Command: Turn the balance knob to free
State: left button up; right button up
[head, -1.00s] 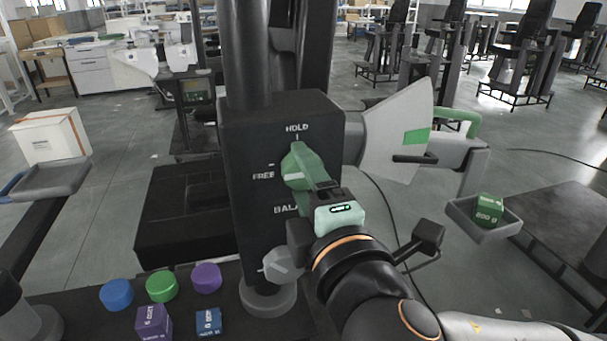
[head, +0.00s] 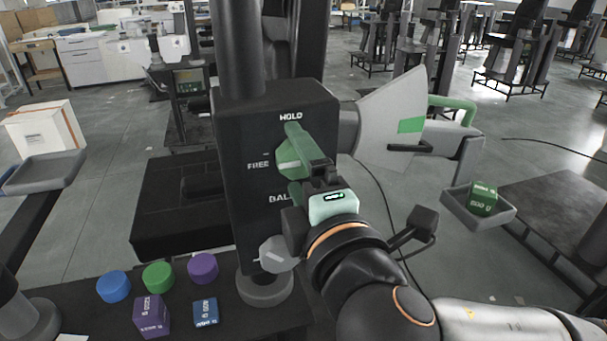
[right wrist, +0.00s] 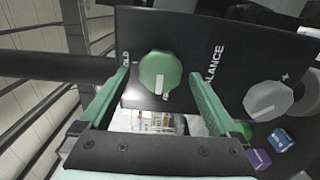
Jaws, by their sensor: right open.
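The balance knob (head: 287,160) is green and sits on the front of the dark column housing (head: 238,185), between the words HOLD, FREE and BALANCE. In the right wrist view the knob (right wrist: 160,70) shows its white pointer line directed at the word FREE. My right gripper (head: 294,159) is open in front of the housing. In the right wrist view its green fingers (right wrist: 158,79) stand apart on either side of the knob, with gaps. In the head view the upper finger hides part of the knob. My left gripper is out of view.
A grey knob (head: 277,255) sits lower on the housing. A right pan (head: 480,224) holds a green block (head: 484,198). A grey left pan (head: 45,172) is empty. Blue (head: 114,286), green (head: 158,276) and purple (head: 203,267) discs and two blocks lie on the dark base.

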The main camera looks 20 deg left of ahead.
pick_arm(q)
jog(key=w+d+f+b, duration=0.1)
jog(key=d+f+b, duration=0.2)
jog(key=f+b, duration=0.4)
jog(key=b, duration=0.3)
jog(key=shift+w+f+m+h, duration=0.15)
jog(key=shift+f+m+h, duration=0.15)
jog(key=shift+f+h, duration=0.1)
pick_arm(e)
jog(key=v, duration=1.2)
jog(key=shift+s+d, duration=0.15)
